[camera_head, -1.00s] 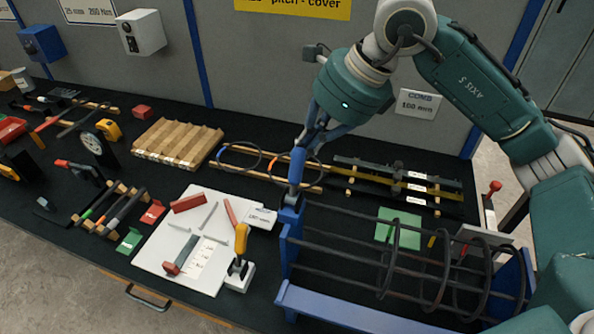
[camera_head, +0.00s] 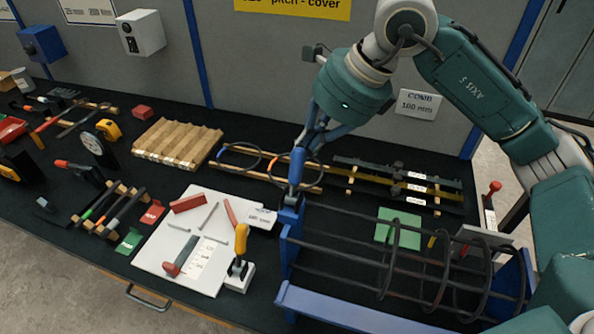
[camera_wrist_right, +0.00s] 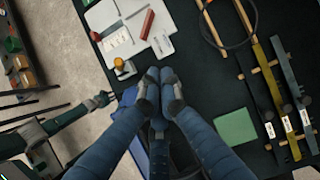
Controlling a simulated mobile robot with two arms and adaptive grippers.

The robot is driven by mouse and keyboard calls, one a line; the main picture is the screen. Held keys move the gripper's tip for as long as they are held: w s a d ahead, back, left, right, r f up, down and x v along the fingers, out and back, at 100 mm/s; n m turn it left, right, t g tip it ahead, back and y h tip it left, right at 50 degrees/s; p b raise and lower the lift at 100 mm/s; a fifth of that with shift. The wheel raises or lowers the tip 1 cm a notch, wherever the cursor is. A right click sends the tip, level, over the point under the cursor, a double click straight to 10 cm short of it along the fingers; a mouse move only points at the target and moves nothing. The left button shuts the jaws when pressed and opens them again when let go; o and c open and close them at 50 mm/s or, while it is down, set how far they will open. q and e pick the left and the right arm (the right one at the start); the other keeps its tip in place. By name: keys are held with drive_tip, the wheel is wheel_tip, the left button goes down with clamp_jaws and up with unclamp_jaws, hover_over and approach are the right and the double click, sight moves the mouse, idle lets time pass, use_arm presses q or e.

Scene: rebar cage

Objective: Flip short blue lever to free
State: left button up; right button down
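The short blue lever (camera_head: 297,166) stands nearly upright on a grey pivot above the blue end frame (camera_head: 286,252) of the rebar cage. My right gripper (camera_head: 304,145) comes down from above and its fingertips are at the lever's upper part. In the right wrist view, the two blue fingers (camera_wrist_right: 160,76) come together at their tips. The lever is not clearly separable there, so I cannot tell whether they grip it or only touch it. My left gripper (camera_wrist_right: 103,99) shows small in the right wrist view, at the left; its opening is unclear. It is outside the head view.
The dark rebar cage (camera_head: 392,262) lies right of the lever. Behind are a hoop (camera_head: 240,157) on wooden strips and long bars (camera_head: 400,180). A green square (camera_head: 398,229) lies behind the cage.

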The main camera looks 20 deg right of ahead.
sight(299, 155)
drive_tip(key=shift+s+a+r, duration=0.25)
drive_tip(key=shift+s+a, duration=0.05)
drive_tip(key=shift+s, duration=0.1)
drive_tip(key=shift+s+a+r, duration=0.3)
drive_tip(key=shift+s+a, duration=0.1)
drive_tip(key=shift+s, duration=0.15)
drive_tip(key=shift+s+a+r, duration=0.2)
drive_tip(key=shift+s+a, duration=0.15)
drive_tip(key=shift+s, duration=0.3)
drive_tip(key=shift+s+a+b, duration=0.3)
drive_tip(key=shift+s+a, duration=0.1)
drive_tip(key=shift+s, duration=0.1)
idle(0.3)
